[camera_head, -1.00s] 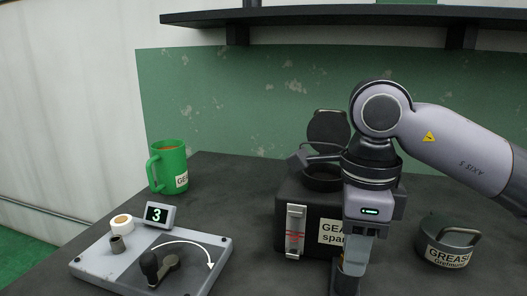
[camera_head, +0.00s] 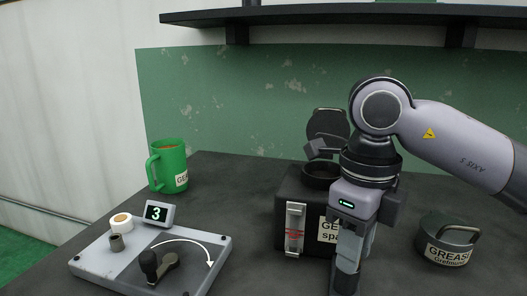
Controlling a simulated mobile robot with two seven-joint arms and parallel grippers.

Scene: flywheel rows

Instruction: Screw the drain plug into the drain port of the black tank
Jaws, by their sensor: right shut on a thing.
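The black tank (camera_head: 289,207) stands on the dark table right of centre, with a sight gauge (camera_head: 295,229) and a white label (camera_head: 328,230) on its front. Its round filler neck (camera_head: 318,177) has the lid (camera_head: 327,125) raised behind it. My right gripper (camera_head: 346,287) points down in front of the tank's front face and covers part of it. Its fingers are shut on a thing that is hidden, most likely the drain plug. The drain port is hidden behind the gripper too. My left gripper is not in view.
A grey board (camera_head: 205,262) at the lower left carries a black-knobbed crank (camera_head: 158,268), a display (camera_head: 160,214) reading 3, a white roll (camera_head: 121,222) and a small cylinder (camera_head: 117,243). A green mug (camera_head: 169,164) stands behind. A dark grease tin (camera_head: 447,242) stands right.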

